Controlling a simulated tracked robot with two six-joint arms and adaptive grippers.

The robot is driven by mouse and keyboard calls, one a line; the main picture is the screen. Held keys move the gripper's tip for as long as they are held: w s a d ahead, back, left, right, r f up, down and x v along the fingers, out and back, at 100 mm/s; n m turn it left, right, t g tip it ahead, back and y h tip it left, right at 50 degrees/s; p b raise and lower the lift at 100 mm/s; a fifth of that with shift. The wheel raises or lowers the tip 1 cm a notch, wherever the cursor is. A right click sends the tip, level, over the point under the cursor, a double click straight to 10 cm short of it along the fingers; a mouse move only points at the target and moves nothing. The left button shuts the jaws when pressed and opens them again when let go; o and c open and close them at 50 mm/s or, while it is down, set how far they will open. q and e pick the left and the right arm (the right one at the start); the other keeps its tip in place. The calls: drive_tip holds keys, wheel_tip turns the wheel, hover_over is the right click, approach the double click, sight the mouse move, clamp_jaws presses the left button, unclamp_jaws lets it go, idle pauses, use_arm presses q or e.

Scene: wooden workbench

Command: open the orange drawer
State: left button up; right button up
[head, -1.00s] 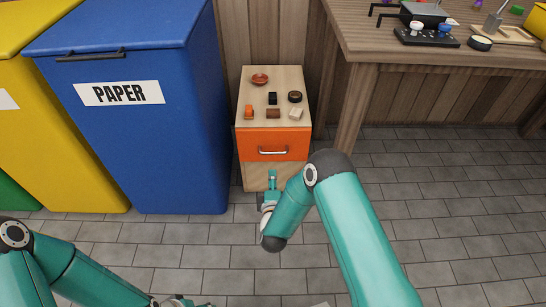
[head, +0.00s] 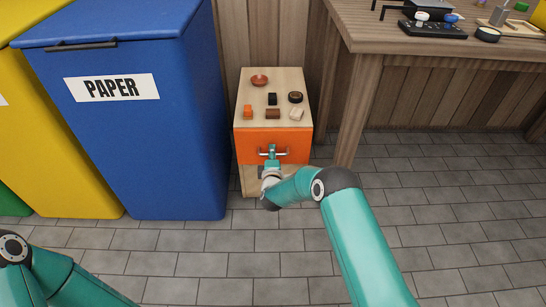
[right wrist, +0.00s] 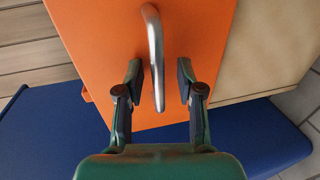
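The orange drawer (head: 248,143) is the upper front of a small wooden cabinet (head: 255,100) and looks shut. Its silver bar handle (head: 304,153) is partly hidden by my right gripper (head: 271,153) in the head view. In the right wrist view, the orange front (right wrist: 95,45) fills the middle. My right gripper (right wrist: 160,84) is open there, with one finger on each side of the handle (right wrist: 153,35). Gaps show between the fingers and the bar. My left gripper is out of view; only its arm shows at the lower left.
A blue paper bin (head: 150,150) stands close to the cabinet's left, with a yellow bin (head: 70,170) beyond. A wooden workbench (head: 400,45) is on the right. The tiled floor (head: 450,230) is clear.

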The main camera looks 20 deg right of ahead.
clamp_jaws()
idle(0.3)
